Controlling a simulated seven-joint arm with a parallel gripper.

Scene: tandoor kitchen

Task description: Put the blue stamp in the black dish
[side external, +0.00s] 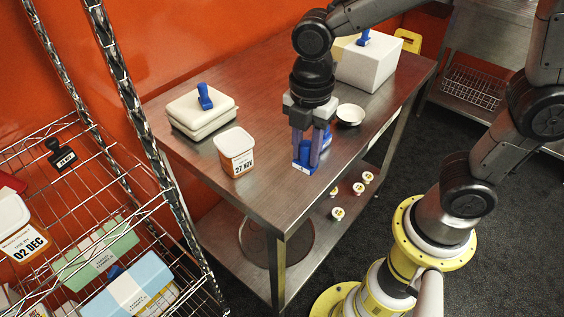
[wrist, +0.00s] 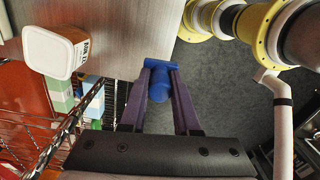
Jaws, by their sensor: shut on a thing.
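My gripper (side external: 309,150) is shut on a blue stamp (side external: 303,165) with a pale label on its base. In the side view the stamp is low over the table near its front edge; I cannot tell if it touches the top. In the wrist view the blue stamp (wrist: 159,85) sits between the purple fingers of my gripper (wrist: 160,72). A small round bowl (side external: 350,115) stands on the table to the right of and behind my gripper. It looks pale inside; I see no clearly black dish.
A wire rack (side external: 110,160) stands left. Small round items lie on the lower shelf.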

